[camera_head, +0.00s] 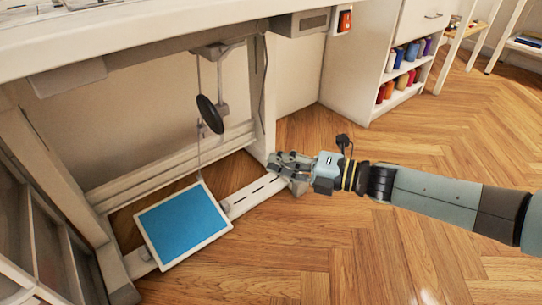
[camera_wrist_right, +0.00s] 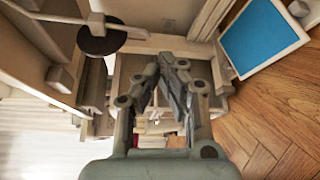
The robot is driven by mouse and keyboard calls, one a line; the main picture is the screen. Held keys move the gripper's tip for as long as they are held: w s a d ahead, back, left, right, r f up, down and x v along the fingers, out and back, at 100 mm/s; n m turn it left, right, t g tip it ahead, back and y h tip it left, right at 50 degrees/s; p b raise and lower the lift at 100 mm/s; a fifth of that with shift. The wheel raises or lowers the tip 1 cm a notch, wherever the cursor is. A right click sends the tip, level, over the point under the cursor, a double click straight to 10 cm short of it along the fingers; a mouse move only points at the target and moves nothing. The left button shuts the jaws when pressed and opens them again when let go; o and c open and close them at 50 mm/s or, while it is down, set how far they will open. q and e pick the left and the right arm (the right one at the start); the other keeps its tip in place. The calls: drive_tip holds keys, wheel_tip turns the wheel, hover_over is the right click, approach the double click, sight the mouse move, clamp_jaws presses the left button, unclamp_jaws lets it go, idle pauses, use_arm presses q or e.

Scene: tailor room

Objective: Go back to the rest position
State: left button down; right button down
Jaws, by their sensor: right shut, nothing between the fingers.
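My right gripper (camera_head: 277,162) is at the end of my right arm, which comes in from the right in the head view. It is low, beside the front leg of the white sewing table (camera_head: 170,32). In the right wrist view the gripper's fingers (camera_wrist_right: 167,62) come together at the tips, shut with nothing between them. My left gripper is in neither view.
A blue-topped pedal (camera_head: 182,224) lies on the table's lower bar; it also shows in the right wrist view (camera_wrist_right: 262,38). A black disc (camera_head: 210,114) hangs under the tabletop. A white shelf with colored spools (camera_head: 399,57) stands behind. The wooden floor (camera_head: 420,150) is clear at right.

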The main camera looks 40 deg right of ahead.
drive_tip(key=shift+s, duration=0.1)
idle(0.4)
